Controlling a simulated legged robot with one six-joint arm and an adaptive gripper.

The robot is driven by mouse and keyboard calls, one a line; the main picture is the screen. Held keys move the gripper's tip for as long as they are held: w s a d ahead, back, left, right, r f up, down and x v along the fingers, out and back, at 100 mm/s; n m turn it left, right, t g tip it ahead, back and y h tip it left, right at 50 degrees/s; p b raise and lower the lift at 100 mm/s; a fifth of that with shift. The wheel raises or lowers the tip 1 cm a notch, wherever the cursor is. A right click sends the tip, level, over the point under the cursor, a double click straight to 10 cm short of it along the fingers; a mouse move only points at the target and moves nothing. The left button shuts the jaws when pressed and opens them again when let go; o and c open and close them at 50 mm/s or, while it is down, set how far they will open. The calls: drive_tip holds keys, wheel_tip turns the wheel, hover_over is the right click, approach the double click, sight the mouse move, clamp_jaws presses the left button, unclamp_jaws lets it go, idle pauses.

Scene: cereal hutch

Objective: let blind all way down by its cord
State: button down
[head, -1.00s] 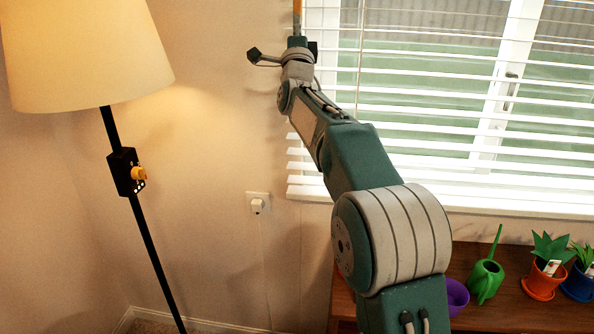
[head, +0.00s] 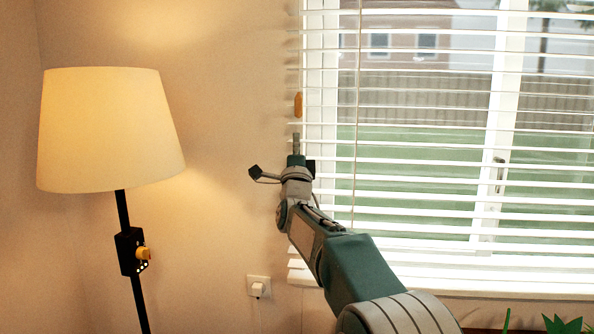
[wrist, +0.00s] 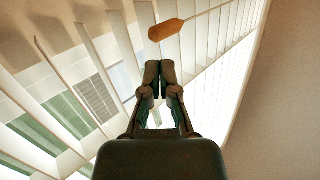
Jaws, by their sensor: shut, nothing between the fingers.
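The white slatted blind (head: 430,150) hangs over the window with its slats tilted open, and its lower edge looks close to the sill. An orange-brown wooden cord pull (head: 298,105) hangs at the blind's left edge, on a thin cord. My gripper (head: 296,137) is just below the pull in the head view, with a small gap between them. In the wrist view the pull (wrist: 172,29) lies beyond my fingertips (wrist: 159,68), which are together and empty. The cord runs from the pull to the upper right there, in front of the slats (wrist: 75,95).
A lit floor lamp (head: 112,130) with a dark pole stands to the left, clear of my arm. A white wall switch or socket (head: 258,287) is below my gripper. Plant tops (head: 560,324) show at the bottom right. The wall around the gripper's left is free.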

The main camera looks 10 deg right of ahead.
drive_tip(key=s+d+f+n+g+y, duration=0.1)
drive_tip(key=s+f+n+g, duration=0.5)
drive_tip(key=s+f, duration=0.5)
drive_tip(key=s+d+f+n+g+y, duration=0.1)
drive_tip(key=s+f+n+g, duration=0.6)
drive_tip(key=s, duration=1.3)
drive_tip(key=s+d+f+n+g+y, duration=0.1)
drive_tip(key=s+f+n+g, duration=0.5)
drive_tip(key=s+f, duration=0.8)
drive_tip(key=shift+s+d+f+n+g+y, duration=0.35)
drive_tip(key=shift+s+g+y, duration=0.25)
drive_tip(key=shift+s+g, duration=0.2)
drive_tip(key=shift+w+r, duration=0.1)
